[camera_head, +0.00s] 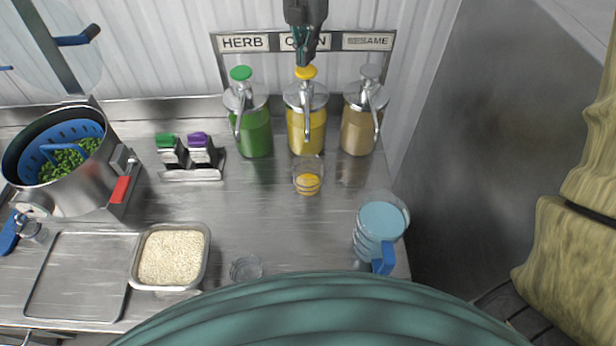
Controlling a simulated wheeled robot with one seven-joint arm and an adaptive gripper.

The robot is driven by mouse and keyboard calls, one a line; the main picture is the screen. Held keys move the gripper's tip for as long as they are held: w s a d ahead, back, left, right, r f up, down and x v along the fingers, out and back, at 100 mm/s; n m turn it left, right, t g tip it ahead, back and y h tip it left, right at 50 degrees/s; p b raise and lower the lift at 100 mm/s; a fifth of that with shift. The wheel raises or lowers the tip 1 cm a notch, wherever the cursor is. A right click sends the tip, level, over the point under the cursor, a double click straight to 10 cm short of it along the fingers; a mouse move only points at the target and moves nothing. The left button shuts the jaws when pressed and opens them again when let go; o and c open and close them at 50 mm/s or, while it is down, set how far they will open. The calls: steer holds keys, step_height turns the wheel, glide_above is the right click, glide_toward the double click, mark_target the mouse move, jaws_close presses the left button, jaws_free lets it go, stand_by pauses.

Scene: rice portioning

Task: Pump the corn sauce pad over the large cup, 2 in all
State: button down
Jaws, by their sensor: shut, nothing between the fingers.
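The corn sauce dispenser (297,135) is the middle one of three, a clear jar of yellow sauce with a metal lid and spout. My gripper (303,61) is shut and empty, pointing down right at its yellow pad (306,73). I cannot tell whether the fingertips touch the pad. A clear cup (307,164) stands below the corn spout, with yellow sauce in its bottom. Another clear cup (245,268), which looks empty, stands at the front of the counter.
The herb dispenser (255,138) stands left and the sesame dispenser (357,132) right of the corn one, under a label rack (392,62). A blue-handled pitcher (379,222), a rice tray (206,262) and a pot with peas (80,190) stand around. The middle counter is clear.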

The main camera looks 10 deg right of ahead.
mark_target(307, 70)
steer(key=shift+f+b, duration=0.45)
steer(key=shift+f, duration=1.8)
steer(key=shift+r, duration=0.1)
steer(key=shift+r+p, duration=1.6)
steer(key=shift+r, duration=0.6)
steer(key=shift+r, duration=0.1)
steer(key=shift+r+p, duration=2.35)
steer(key=shift+r, duration=0.55)
